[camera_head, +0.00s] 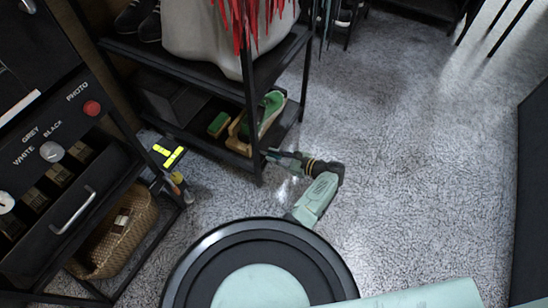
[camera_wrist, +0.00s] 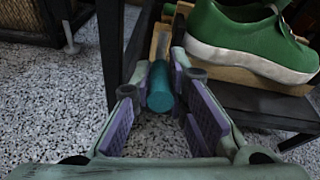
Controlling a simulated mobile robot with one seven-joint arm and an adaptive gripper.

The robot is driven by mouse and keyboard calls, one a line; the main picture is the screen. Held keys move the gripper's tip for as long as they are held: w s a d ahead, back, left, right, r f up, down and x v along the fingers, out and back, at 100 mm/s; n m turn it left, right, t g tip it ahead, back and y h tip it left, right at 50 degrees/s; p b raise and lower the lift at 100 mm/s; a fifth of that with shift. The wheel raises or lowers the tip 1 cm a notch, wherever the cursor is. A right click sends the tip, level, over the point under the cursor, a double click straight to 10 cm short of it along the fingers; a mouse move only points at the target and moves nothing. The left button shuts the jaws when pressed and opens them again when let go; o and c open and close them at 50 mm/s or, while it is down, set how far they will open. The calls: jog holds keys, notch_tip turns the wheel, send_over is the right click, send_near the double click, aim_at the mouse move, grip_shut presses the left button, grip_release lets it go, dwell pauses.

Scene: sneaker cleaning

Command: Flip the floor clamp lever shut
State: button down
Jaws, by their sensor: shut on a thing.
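My gripper (camera_head: 274,155) reaches low to the front edge of the rack's bottom shelf. In the wrist view its purple-padded fingers (camera_wrist: 162,78) are closed around a teal cylinder (camera_wrist: 160,90), which looks like a lever's handle grip. A tan wooden piece (camera_wrist: 160,42) stands just beyond the grip; whether they join is hidden. A green sneaker with a white sole (camera_wrist: 235,38) is at the upper right on a wooden block (camera_wrist: 240,77). In the head view the sneaker (camera_head: 270,108) and the wooden piece (camera_head: 239,133) are on the bottom shelf. The lever's hinge is not clear.
The black rack post (camera_head: 252,120) stands close to my gripper. A green block (camera_head: 218,124) lies on the shelf. A black drawer cabinet (camera_head: 60,200) and a wicker basket (camera_head: 118,236) stand at the left. The speckled floor (camera_head: 420,170) at the right is clear.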

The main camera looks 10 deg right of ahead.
jog(key=shift+w+d, duration=0.1)
dwell(0.3)
jog(key=c, duration=1.6)
grip_release()
jog(key=shift+o, duration=0.2)
jog(key=f+v, duration=0.3)
jog(key=v, duration=1.3)
jog(key=shift+s+d, duration=0.45)
jog(key=shift+d, duration=0.05)
